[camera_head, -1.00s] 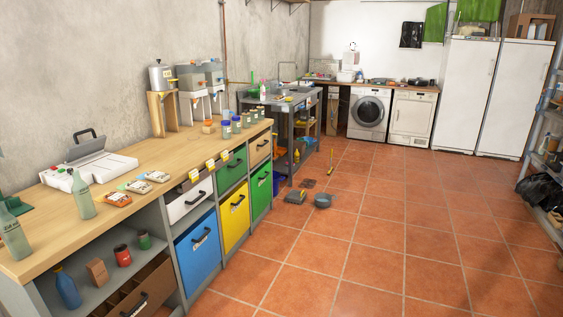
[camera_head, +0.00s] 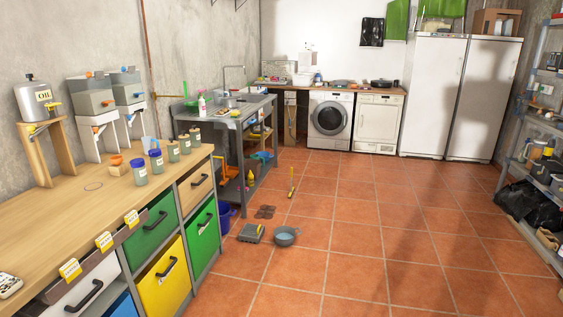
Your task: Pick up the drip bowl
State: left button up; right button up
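A grey-blue bowl (camera_head: 285,237) sits on the tiled floor in the middle of the head view, just right of a flat grey box-like thing (camera_head: 252,232). It looks upright and seems to hold some water. It appears to be the drip bowl. Neither of my grippers shows in the head view. Nothing covers the bowl from this side.
A wooden workbench (camera_head: 70,215) with coloured drawers runs along the left. A grey sink table (camera_head: 232,125) stands beyond it, with a yellow-handled tool (camera_head: 292,182) on the floor nearby. Shelves (camera_head: 540,130) stand at the right. The floor (camera_head: 400,220) between is open.

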aim_at(284, 235)
jog(key=i, duration=1.9)
